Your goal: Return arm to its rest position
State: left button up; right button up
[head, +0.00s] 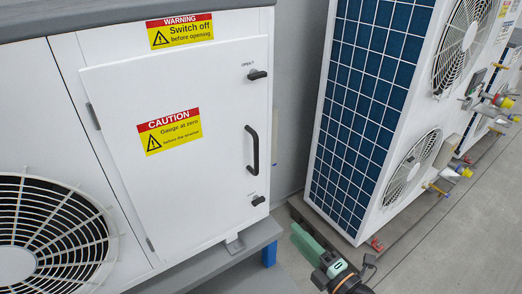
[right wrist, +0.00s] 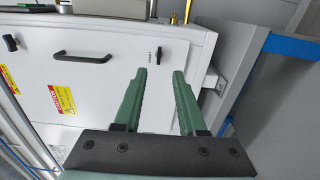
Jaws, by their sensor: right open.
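My right gripper (head: 303,238) is low in the head view, in front of the lower right of a white cabinet and apart from it. In the right wrist view its two green fingers (right wrist: 159,72) are spread with nothing between them. Beyond them is the white cabinet door (head: 190,130), which looks shut. The door has a black handle (head: 252,148), an upper latch knob (head: 257,75) and a lower latch knob (head: 258,200). The handle also shows in the right wrist view (right wrist: 82,56). My left gripper is not in view.
A round fan grille (head: 60,240) is left of the door. A grey ledge (head: 205,262) with a blue leg (head: 269,254) runs below the cabinet. A white unit with a blue grid panel (head: 365,110) stands to the right, with pipe valves (head: 495,100). Grey floor (head: 450,240) is open at right.

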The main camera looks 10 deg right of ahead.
jog(key=s+a+f+m+g+h, duration=0.2)
jog(key=s+f+m+g, duration=0.2)
jog(key=s+f+m, duration=0.5)
jog(key=s+a+f+m+g+h, duration=0.2)
jog(key=s+f+m+g, duration=0.15)
jog(key=f+m, duration=0.45)
pick_arm(q)
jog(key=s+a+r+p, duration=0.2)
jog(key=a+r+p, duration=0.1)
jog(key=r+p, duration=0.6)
jog(key=p, duration=0.3)
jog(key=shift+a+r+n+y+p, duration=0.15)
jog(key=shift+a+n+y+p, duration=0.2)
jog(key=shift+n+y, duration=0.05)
pick_arm(e)
jog(key=s+d+r+m, duration=0.3)
jog(key=r, duration=0.7)
jog(key=shift+s+r+m, duration=0.15)
jog(key=shift+s+m, duration=0.05)
jog(key=shift+m, duration=0.1)
